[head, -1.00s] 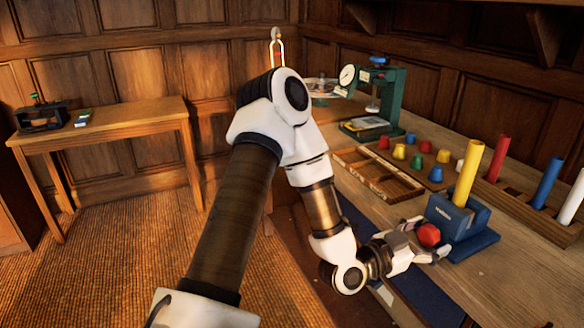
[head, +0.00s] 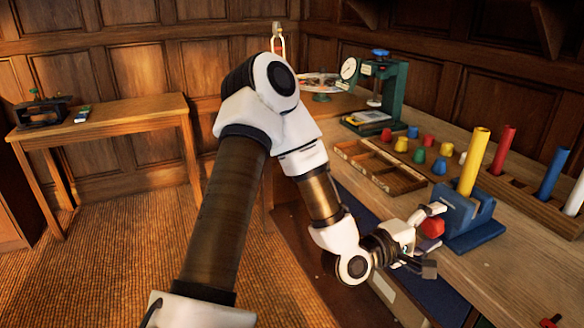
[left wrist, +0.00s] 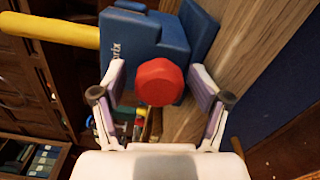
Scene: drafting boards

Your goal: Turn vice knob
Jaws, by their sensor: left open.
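The blue vice (head: 466,212) stands on the workbench with an upright yellow rod (head: 474,160) in it. Its red faceted knob (head: 432,227) faces my left gripper (head: 429,238). The gripper is open, with one finger above the knob and one below it in the head view. In the left wrist view, the red knob (left wrist: 160,82) shows between the two spread fingertips of the left gripper (left wrist: 160,80), with a gap on each side. The blue vice body (left wrist: 150,38) and yellow rod (left wrist: 48,29) are behind it. My right gripper is not in view.
A wooden rack (head: 530,200) with red, blue and white rods stands behind the vice. A compartment tray (head: 380,166), several coloured pieces and a green dial press (head: 385,85) lie farther back. A side table (head: 110,118) is at left.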

